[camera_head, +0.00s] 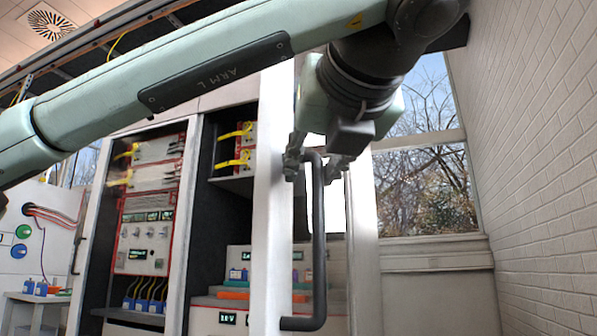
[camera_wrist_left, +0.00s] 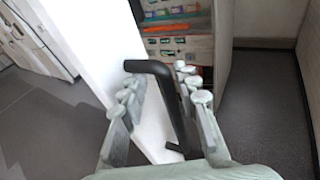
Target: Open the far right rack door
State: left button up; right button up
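The far right rack door shows as a white panel (camera_head: 271,220) in the head view and as a slanted white panel (camera_wrist_left: 95,50) in the left wrist view. It stands partly open, with rack shelves visible beside it. Its dark bar handle (camera_head: 318,240) is upright and bent at both ends; it also shows in the left wrist view (camera_wrist_left: 150,67). My left gripper (camera_head: 318,168) is at the handle's upper end. In the wrist view its fingers (camera_wrist_left: 163,96) stand apart on either side of the handle, with a gap on the left side. My right gripper is out of view.
Rack shelves (camera_wrist_left: 178,28) hold coloured items behind the handle. Another rack bay (camera_head: 146,235) with red-framed instruments stands to the left. A white brick wall (camera_head: 545,170) and a window (camera_head: 428,190) bound the right side. Grey floor (camera_wrist_left: 262,110) is clear.

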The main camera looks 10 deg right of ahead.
pick_arm(q)
jog(key=s+d, duration=0.2)
jog(key=s, duration=0.1)
jog(key=shift+d+r, duration=0.2)
jog(key=shift+d, duration=0.05)
jog(key=shift+f, duration=0.1)
jog(key=shift+b, duration=0.45)
dwell(0.4)
